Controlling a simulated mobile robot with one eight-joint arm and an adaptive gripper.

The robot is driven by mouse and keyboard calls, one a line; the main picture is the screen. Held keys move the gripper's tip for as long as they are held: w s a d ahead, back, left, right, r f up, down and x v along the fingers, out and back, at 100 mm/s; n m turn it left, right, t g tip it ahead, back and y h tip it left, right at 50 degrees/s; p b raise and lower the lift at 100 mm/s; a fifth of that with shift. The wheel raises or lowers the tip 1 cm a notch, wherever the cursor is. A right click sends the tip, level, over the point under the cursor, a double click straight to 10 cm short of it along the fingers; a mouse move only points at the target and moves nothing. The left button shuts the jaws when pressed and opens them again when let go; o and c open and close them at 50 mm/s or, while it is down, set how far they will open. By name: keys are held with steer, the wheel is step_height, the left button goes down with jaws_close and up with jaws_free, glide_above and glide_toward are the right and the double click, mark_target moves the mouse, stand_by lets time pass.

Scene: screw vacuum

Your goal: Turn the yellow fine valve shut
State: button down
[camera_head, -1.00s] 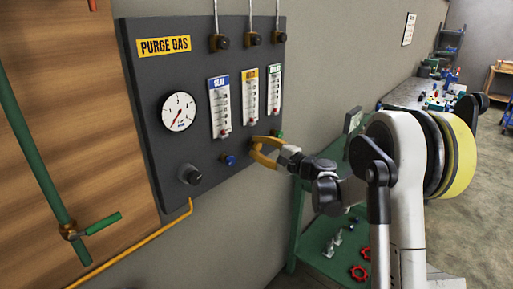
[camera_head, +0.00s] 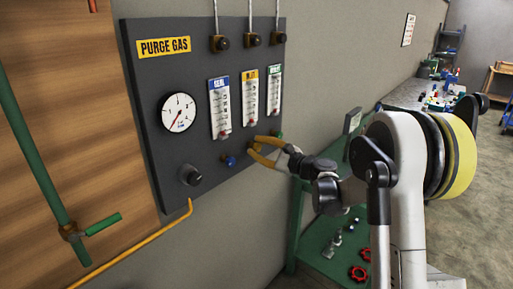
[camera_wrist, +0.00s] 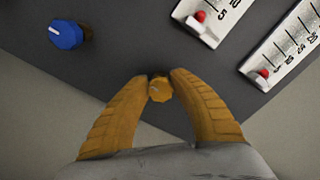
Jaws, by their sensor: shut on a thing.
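The yellow fine valve (camera_wrist: 160,89) is a small ribbed knob on the dark panel, with a pale mark on its face, seen in the wrist view. My gripper (camera_wrist: 161,82) has its two yellow fingers on either side of the knob, shut on it. In the head view my gripper (camera_head: 254,147) reaches the panel from the right, below the yellow-labelled flowmeter (camera_head: 250,94).
The blue valve knob (camera_head: 229,160) sits left of my gripper, and also shows in the wrist view (camera_wrist: 66,34). A green knob (camera_head: 279,134) is close on the right. A pressure gauge (camera_head: 179,112) and a grey knob (camera_head: 190,175) are farther left on the panel (camera_head: 160,70).

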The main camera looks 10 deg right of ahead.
steer(key=c, duration=1.1)
jaws_free()
steer(key=v, duration=1.2)
